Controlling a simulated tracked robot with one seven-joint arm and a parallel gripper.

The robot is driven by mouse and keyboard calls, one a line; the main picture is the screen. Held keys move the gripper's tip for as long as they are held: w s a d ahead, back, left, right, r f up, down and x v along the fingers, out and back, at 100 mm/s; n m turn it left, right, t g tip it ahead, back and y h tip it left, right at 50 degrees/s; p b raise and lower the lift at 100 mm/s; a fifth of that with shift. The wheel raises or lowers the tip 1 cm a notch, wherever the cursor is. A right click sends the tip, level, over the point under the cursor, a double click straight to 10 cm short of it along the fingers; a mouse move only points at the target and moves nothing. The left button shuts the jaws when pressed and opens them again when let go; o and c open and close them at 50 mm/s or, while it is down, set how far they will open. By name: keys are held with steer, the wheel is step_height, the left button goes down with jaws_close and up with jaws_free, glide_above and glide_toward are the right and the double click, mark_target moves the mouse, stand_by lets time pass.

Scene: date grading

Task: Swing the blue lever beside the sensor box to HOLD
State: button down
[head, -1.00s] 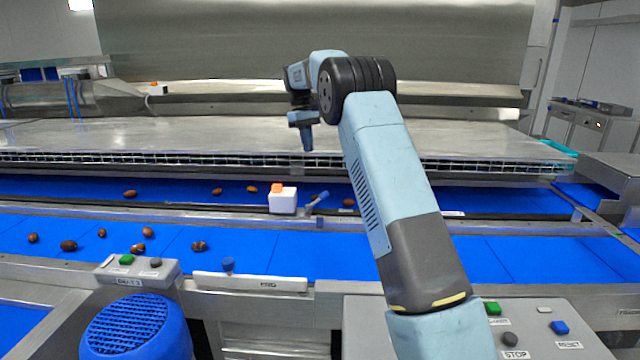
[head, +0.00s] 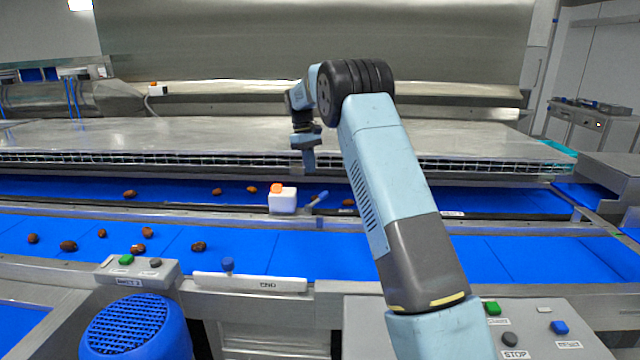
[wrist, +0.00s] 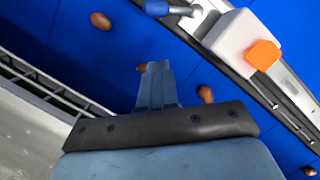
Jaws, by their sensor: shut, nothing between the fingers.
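The white sensor box (head: 283,201) with an orange top stands on the rail between the two blue belts. The blue lever (head: 320,197) is just right of the box, its handle tilted up to the right in the head view. In the wrist view the lever (wrist: 157,8) is at the top, beside the sensor box (wrist: 236,42). My gripper (head: 308,163) is shut and empty, pointing down above the far belt, behind and above the lever and apart from it. My fingers also show in the wrist view (wrist: 156,84). No HOLD marking is readable.
Brown dates lie on the far belt (head: 400,197) and near belt (head: 340,256). A metal cover (head: 230,135) with a mesh edge lies behind my gripper. A button box (head: 138,272) and a control panel (head: 480,330) stand in front.

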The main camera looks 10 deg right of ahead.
mark_target(321, 197)
steer(key=s+d+f, duration=0.2)
steer(key=s+f, duration=0.2)
steer(key=f, duration=0.1)
stand_by(0.3)
